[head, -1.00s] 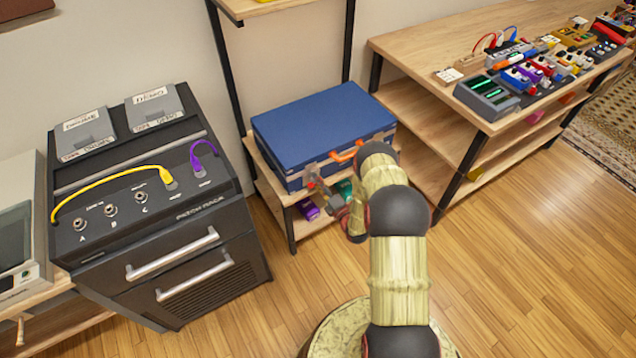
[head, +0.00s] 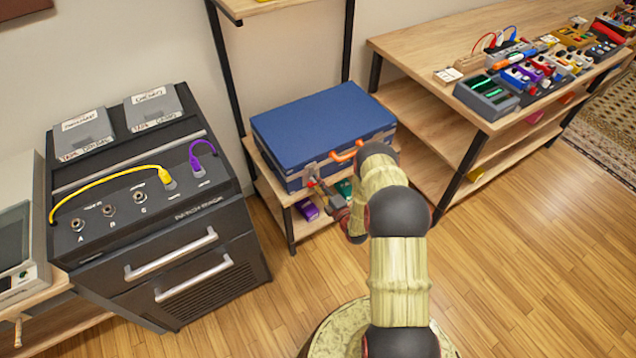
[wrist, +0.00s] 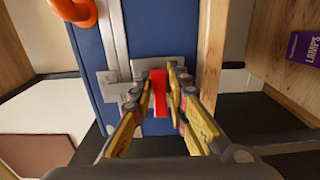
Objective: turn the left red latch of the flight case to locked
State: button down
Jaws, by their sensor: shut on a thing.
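The blue flight case (head: 318,125) lies on a low wooden shelf, with an orange handle (head: 347,152) on its front. Its left red latch (wrist: 158,88) sits on a metal plate in the wrist view. The red bar runs upright in that picture, roughly along the case's metal edge strip (wrist: 112,35). My gripper (wrist: 159,82) is shut on this latch, one finger on each side. In the head view my gripper (head: 326,190) is at the case's front left, and only a speck of red shows there. The right latch is hidden behind my arm.
The black patch rack (head: 150,220) stands left of the shelf (head: 270,185). A wooden bench (head: 420,60) with several pedals is at right. A shelf board (wrist: 210,50) is close beside the gripper. Open floor lies in front.

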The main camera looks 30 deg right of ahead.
jog(key=c, duration=1.8)
grip_release()
jog(key=shift+o, duration=0.2)
jog(key=shift+s, duration=0.1)
jog(key=s, duration=1.1)
jog(key=shift+s+d, duration=0.2)
jog(key=shift+s, duration=0.2)
